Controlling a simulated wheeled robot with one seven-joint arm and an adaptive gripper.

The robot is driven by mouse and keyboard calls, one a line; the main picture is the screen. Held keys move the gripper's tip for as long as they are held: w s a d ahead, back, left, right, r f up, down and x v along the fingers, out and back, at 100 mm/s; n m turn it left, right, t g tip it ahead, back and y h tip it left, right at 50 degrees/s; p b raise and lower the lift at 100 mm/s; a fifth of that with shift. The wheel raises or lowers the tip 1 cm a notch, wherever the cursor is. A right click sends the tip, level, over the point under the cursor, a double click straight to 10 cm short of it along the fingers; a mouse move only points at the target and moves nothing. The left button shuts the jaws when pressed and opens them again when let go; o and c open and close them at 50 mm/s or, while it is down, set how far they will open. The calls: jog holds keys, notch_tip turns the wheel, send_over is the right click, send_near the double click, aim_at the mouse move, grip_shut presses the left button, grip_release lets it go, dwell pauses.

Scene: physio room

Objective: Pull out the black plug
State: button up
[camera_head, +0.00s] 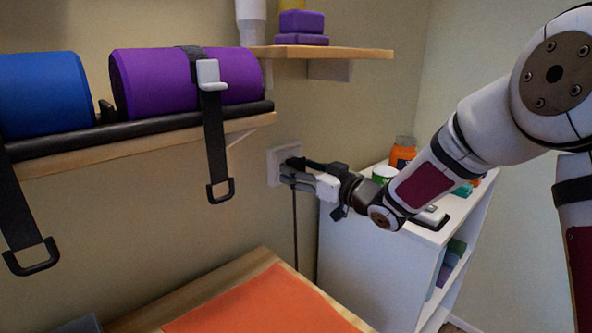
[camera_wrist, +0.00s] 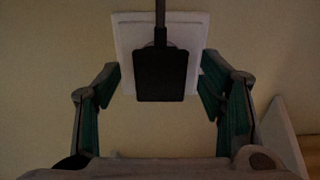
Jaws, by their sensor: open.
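The black plug (camera_wrist: 161,72) sits in a white wall socket (camera_wrist: 123,50), with its cord running up out of the picture in the wrist view. In the head view the socket (camera_head: 273,168) is on the wall, and the plug is mostly hidden by my gripper. My gripper (camera_wrist: 160,92) is open, with one finger on each side of the plug and a visible gap to it on both sides. In the head view my gripper (camera_head: 296,172) is right in front of the socket. A dark cord (camera_head: 295,235) hangs down the wall below it.
A shelf (camera_head: 130,148) with blue and purple rolls and hanging straps is at the left. A white cabinet (camera_head: 360,270) with jars on top stands under my arm. A wooden table (camera_head: 205,290) with an orange mat (camera_head: 270,305) is below.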

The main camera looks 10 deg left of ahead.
aim_at(300, 169)
jog(key=shift+w+a, duration=0.25)
jog(key=shift+a, duration=0.15)
dwell(1.1)
grip_shut()
jog(key=shift+p+v, duration=0.35)
jog(key=shift+v, duration=2.7)
